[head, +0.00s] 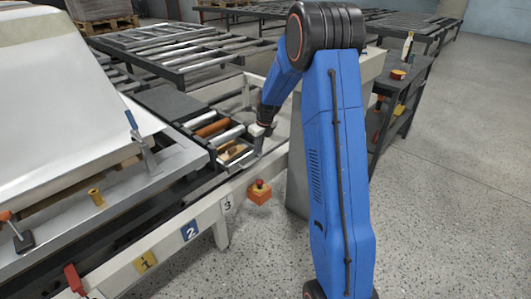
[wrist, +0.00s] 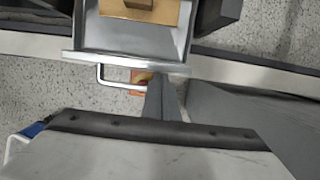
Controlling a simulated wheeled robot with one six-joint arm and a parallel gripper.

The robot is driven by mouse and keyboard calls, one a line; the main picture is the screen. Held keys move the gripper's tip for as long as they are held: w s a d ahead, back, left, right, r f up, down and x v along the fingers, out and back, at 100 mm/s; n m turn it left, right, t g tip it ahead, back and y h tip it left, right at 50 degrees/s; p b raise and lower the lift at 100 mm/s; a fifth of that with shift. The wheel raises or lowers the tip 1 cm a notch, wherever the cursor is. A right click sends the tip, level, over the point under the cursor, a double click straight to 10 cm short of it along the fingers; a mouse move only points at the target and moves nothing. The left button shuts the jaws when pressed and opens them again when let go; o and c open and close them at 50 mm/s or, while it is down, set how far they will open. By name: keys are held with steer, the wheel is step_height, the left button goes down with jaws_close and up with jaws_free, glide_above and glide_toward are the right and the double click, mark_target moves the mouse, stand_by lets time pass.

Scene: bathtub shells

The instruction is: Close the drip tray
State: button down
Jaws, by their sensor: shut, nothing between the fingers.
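The drip tray (wrist: 175,38) is a grey metal drawer with a pale front lip and a bar handle (wrist: 104,78). In the wrist view it stands out past the pale frame rail, partly pulled out. A wooden block (wrist: 152,12) lies inside. In the head view the tray (head: 224,161) sits at the end of the roller frame, partly hidden by my arm.
A grey post (head: 298,165) stands close to the right of my gripper. A dark cart (head: 405,85) stands further right. The floor at right is clear.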

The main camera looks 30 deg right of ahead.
steer(key=w, duration=0.1)
steer(key=w+a, duration=0.1)
steer(key=w, duration=0.2)
steer(key=shift+w+a, duration=0.25)
steer(key=shift+a, duration=0.1)
steer(key=shift+w+a+r, duration=0.1)
steer(key=shift+w, duration=0.3)
steer(key=shift+w+r, duration=0.1)
